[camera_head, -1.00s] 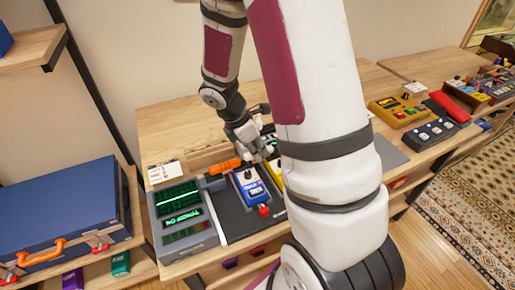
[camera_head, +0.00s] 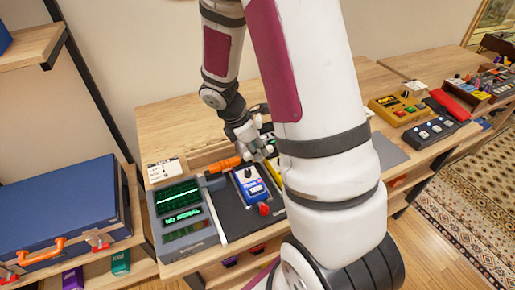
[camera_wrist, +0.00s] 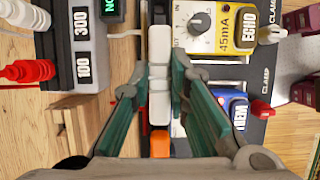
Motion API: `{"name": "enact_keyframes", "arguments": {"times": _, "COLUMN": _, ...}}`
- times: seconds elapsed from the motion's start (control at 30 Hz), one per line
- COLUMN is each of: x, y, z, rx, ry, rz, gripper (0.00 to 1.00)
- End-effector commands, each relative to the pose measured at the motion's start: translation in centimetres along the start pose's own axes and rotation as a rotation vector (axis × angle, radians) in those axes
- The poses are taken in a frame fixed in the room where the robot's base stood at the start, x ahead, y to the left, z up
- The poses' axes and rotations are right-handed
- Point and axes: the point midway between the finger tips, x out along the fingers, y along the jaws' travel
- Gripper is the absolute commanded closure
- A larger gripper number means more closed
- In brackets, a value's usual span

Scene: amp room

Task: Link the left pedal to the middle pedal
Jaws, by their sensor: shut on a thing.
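A blue pedal (camera_head: 250,187), the left one, sits on a dark board (camera_head: 240,222); it also shows in the wrist view (camera_wrist: 228,108). Beside it is the yellow ECHO pedal (camera_wrist: 218,28), mostly hidden behind my arm in the head view. My gripper (camera_wrist: 159,70) is shut on a white blocky piece (camera_wrist: 159,45) beside the yellow pedal's edge. I cannot tell whether that piece touches the pedal. An orange piece (camera_wrist: 159,143) lies in line with it, beside the blue pedal; the head view shows it too (camera_head: 223,164). Any cable between them is unclear.
A grey tester (camera_head: 185,225) with green screens, one reading NO SIGNAL, stands left of the board. A blue case (camera_head: 70,215) is at left. My arm hides the board's right side.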

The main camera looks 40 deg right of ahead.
Motion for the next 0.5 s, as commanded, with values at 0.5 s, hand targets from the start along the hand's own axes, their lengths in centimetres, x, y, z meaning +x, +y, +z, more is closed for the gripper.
{"name": "enact_keyframes", "arguments": {"times": 0.5, "x": 0.13, "y": 0.03, "z": -0.04, "rx": 0.0, "ry": 0.0, "rz": 0.001, "gripper": 0.64}}
